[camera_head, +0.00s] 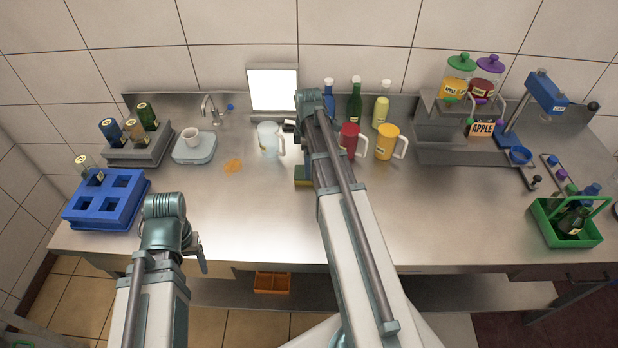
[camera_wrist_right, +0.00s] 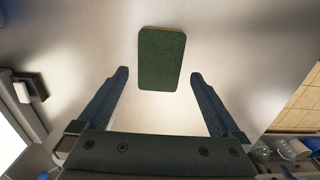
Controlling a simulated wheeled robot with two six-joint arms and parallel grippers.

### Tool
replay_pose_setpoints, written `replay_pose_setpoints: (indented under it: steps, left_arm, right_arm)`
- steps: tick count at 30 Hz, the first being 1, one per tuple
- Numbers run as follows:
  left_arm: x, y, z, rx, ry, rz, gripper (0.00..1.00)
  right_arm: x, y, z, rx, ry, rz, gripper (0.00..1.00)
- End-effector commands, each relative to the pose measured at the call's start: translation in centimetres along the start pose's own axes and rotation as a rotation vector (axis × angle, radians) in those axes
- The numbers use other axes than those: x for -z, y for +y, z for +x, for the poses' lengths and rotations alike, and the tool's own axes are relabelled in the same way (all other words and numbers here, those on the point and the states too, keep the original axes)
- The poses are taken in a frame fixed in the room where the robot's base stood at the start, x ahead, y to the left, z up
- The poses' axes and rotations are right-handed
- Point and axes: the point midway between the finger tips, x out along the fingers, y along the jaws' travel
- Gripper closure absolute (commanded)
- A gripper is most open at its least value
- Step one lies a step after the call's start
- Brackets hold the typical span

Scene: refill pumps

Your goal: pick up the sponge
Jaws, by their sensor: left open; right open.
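The sponge (camera_wrist_right: 161,60) lies on the steel counter, its dark green side facing up. In the right wrist view it is beyond and between the fingertips of my right gripper (camera_wrist_right: 158,74), which is open and empty. In the head view the sponge (camera_head: 302,177) shows only in part beside my right arm, which hides the rest of it and the right gripper's fingers. My left gripper (camera_head: 200,262) is over the front left of the counter, open, and well away from the sponge.
A clear mug (camera_head: 269,139), a red mug (camera_head: 350,139) and a yellow mug (camera_head: 386,141) stand behind the sponge. An orange spill (camera_head: 233,166) lies to the left. A blue crate (camera_head: 107,197) is far left, a green caddy (camera_head: 568,222) far right. The front counter is clear.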

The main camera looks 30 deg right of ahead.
Motion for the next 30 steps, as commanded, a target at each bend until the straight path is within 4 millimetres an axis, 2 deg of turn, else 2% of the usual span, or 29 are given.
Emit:
replay_pose_setpoints:
  steps: [13, 23, 30]
  left_arm:
    - [0.3, 0.5, 4.8, 0.000, 0.000, 0.000, 0.32]
    - [0.3, 0.5, 5.0, 0.000, 0.000, 0.000, 0.32]
    - [0.3, 0.5, 5.0, 0.000, 0.000, 0.000, 0.32]
  right_arm:
    - [-0.2, 0.0, 4.8, 0.000, 0.000, 0.000, 0.00]
    - [-0.2, 0.0, 5.1, 0.000, 0.000, 0.000, 0.00]
    - [-0.2, 0.0, 5.1, 0.000, 0.000, 0.000, 0.41]
